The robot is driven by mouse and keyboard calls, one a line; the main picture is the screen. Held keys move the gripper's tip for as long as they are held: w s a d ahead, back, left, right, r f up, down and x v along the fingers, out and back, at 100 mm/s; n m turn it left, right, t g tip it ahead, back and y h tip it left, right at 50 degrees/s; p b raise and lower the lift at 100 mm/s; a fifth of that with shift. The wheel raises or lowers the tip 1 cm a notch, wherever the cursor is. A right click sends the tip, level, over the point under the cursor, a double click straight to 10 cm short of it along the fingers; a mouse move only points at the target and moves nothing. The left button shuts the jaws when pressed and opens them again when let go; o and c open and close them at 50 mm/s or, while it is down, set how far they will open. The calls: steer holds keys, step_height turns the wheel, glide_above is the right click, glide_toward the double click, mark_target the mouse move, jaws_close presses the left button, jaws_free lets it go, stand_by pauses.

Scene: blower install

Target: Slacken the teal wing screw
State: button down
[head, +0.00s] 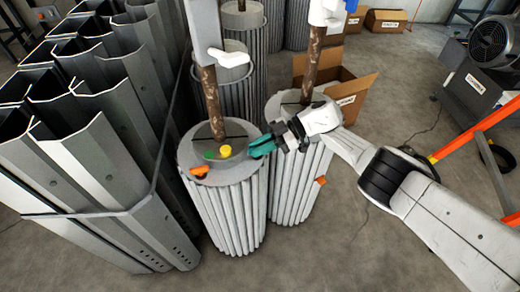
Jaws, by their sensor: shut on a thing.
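The teal wing screw (262,147) is at the right edge of the top of the nearest grey ribbed cylinder (226,205). My gripper (275,141) reaches in from the right and is shut on the screw. The jaws partly cover the screw, and its threaded part is hidden. I cannot tell how far it is turned.
On the same cylinder top are a yellow knob (225,151), a green one (209,155) and an orange one (199,171). A brown post (212,103) rises from it. A second cylinder (300,185) stands close right, and grey metal profiles (130,200) fill the left.

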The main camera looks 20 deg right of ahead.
stand_by(0.3)
steer(key=c, duration=1.4)
jaws_free()
steer(key=shift+c, duration=0.2)
steer(key=b+v, duration=0.1)
steer(key=v, duration=0.9)
steer(key=shift+d, duration=0.3)
steer(key=shift+r, duration=0.1)
steer(key=shift+s, duration=0.1)
